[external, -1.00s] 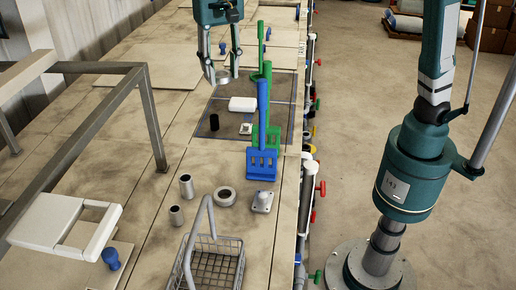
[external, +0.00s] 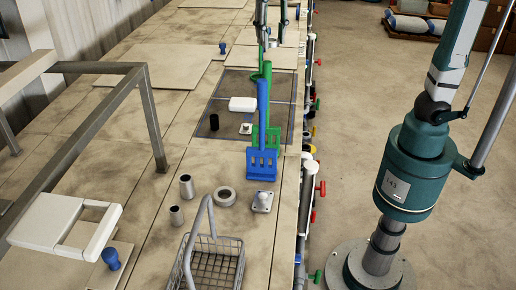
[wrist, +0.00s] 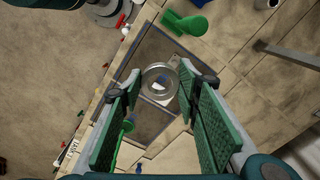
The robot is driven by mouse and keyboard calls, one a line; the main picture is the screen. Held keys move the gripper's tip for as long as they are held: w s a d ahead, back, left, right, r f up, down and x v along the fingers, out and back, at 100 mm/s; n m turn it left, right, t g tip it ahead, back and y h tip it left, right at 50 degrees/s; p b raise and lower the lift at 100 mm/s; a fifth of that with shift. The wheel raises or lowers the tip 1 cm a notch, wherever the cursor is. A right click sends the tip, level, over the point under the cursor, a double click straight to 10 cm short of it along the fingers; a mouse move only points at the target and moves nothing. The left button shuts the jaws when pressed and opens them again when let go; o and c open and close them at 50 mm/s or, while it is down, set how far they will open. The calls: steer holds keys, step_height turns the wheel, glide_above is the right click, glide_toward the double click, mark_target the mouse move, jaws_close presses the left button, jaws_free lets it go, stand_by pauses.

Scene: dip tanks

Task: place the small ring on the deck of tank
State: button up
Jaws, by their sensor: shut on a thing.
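The small ring (wrist: 147,78), a pale metal band, shows in the wrist view between my two fingertips. My gripper (wrist: 160,80) is shut on it, with a green pad on either side. In the external view my gripper (external: 272,40) is at the top, above the far part of the deck, partly behind the tall green and blue tools. I cannot clearly make out the ring there. The tank deck (external: 150,208) is made of stained beige panels. A dark, framed tank section (external: 219,92) is set in its middle, and it also shows below the ring in the wrist view.
A blue tool (external: 262,162) and a green tool (external: 273,137) stand at the deck's right edge. A white block (external: 242,104) and black cylinder (external: 214,122) are at the dark section. A larger ring (external: 217,196), flanged block (external: 262,202) and wire basket (external: 240,262) are nearer. A metal frame (external: 153,120) stands left.

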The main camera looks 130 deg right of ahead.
steer(key=s+f, duration=0.1)
steer(key=s, duration=0.6)
glide_above(282, 131)
step_height(282, 131, down, 24)
steer(key=f, duration=0.1)
steer(key=shift+s+f, duration=0.15)
steer(key=shift+f, duration=0.4)
steer(key=shift+f, duration=2.95)
steer(key=shift+f, duration=0.1)
steer(key=shift+f, duration=1.95)
steer(key=shift+f, duration=0.2)
